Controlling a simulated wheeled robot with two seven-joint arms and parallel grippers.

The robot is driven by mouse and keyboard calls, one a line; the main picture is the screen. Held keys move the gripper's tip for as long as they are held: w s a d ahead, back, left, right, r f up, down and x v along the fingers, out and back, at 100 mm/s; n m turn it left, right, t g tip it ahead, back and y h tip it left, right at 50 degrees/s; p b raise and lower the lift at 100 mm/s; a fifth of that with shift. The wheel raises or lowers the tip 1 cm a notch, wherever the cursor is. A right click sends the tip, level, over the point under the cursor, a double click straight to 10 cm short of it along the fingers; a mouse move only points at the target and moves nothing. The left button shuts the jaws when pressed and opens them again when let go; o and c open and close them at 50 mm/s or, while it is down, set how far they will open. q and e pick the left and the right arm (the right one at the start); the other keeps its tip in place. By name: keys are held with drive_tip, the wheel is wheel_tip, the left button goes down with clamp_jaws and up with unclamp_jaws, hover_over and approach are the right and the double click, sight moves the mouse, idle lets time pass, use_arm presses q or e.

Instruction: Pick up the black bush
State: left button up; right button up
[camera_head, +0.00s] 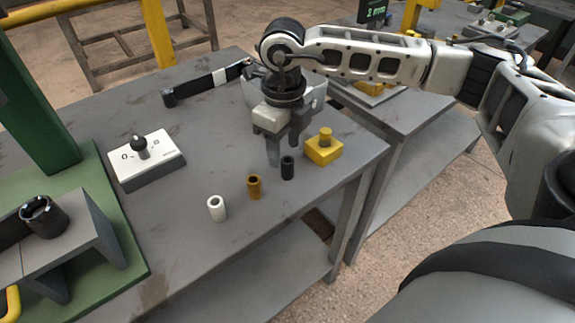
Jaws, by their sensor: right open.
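The black bush (288,168) stands upright on the grey table, near its right front edge. It is a small dark hollow cylinder. My right gripper (284,150) comes in from the right and points down with its fingers apart, just above and behind the bush. One finger shows just left of the bush; I cannot tell whether it touches it. Nothing shows held between the fingers. My left gripper is not in the view.
A brown bush (254,187) and a white bush (217,208) stand to the left of the black one. A yellow block with a peg (324,149) is close on the right. A white switch box (147,159) and a green fixture (106,205) are at left.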

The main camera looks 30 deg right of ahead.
sight(287, 163)
drive_tip(key=f, duration=0.2)
drive_tip(key=f+p, duration=0.1)
drive_tip(key=f, duration=0.2)
drive_tip(key=shift+s+d+f, duration=0.1)
drive_tip(key=shift+s+d, duration=0.05)
drive_tip(key=shift+d, duration=0.05)
drive_tip(key=c, duration=0.9)
drive_tip(key=shift+c, duration=0.2)
